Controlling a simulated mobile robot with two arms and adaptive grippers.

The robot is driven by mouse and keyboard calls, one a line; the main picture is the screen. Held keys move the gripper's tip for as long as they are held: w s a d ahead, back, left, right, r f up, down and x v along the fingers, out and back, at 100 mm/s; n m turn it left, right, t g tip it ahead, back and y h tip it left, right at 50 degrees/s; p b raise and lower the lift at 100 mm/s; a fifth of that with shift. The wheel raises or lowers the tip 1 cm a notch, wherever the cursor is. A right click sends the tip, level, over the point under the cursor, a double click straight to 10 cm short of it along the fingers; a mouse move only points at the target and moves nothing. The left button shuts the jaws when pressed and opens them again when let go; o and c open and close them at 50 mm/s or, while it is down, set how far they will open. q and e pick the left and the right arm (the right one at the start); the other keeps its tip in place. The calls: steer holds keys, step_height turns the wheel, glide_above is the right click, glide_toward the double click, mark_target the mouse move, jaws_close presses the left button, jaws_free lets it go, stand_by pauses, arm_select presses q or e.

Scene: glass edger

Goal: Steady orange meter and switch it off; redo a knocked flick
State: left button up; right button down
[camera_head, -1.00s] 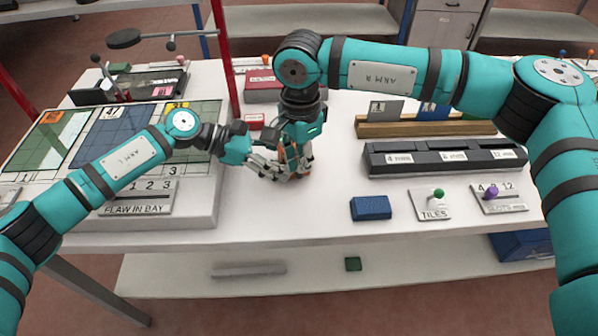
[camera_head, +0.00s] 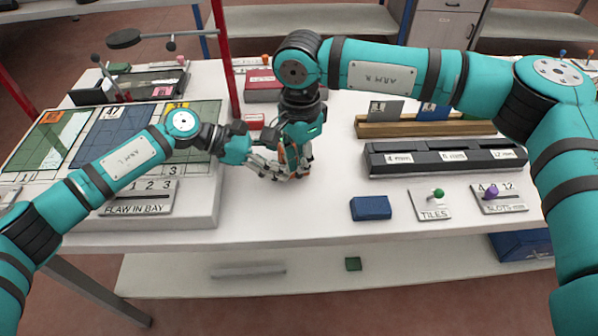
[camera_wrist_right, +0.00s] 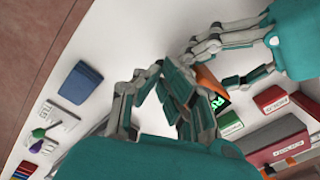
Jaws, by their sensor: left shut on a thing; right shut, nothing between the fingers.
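The orange meter (camera_head: 283,156) stands on the white table, mostly hidden between my two grippers in the head view. In the right wrist view its orange body (camera_wrist_right: 206,78) and a lit green display (camera_wrist_right: 219,101) show behind the fingers. My left gripper (camera_head: 270,168) is shut on the meter from the left; it also shows in the wrist view (camera_wrist_right: 198,50). My right gripper (camera_head: 299,168) points down close beside the meter. Its fingers (camera_wrist_right: 160,70) are shut with nothing between them. The meter's switch is hidden, and I cannot tell whether the right fingers touch the meter.
A blue block (camera_head: 370,208) lies right of the grippers, near the TILES plate (camera_head: 430,205) and the SLOTS plate (camera_head: 498,200). A dark slotted rack (camera_head: 440,160) stands behind them. The flaw bay board (camera_head: 190,205) is at left. A small red box (camera_head: 254,120) lies behind the grippers.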

arm_select(q)
steer(key=shift+f, duration=0.2)
arm_select(e)
steer(key=shift+f, duration=0.65)
steer(key=shift+r, duration=0.1)
arm_select(q)
steer(key=shift+r, duration=0.1)
arm_select(e)
step_height(320, 180, up, 7)
steer(key=s, duration=0.1)
steer(key=shift+d, duration=0.2)
steer(key=m, duration=0.2)
steer(key=f+m, duration=0.1)
steer(key=m, duration=0.1)
steer(key=w+m, duration=0.1)
steer(key=m, duration=0.1)
steer(key=shift+a+f, duration=0.15)
steer(key=shift+a, duration=0.2)
arm_select(q)
steer(key=shift+c, duration=0.2)
arm_select(e)
steer(key=shift+f, duration=2.3)
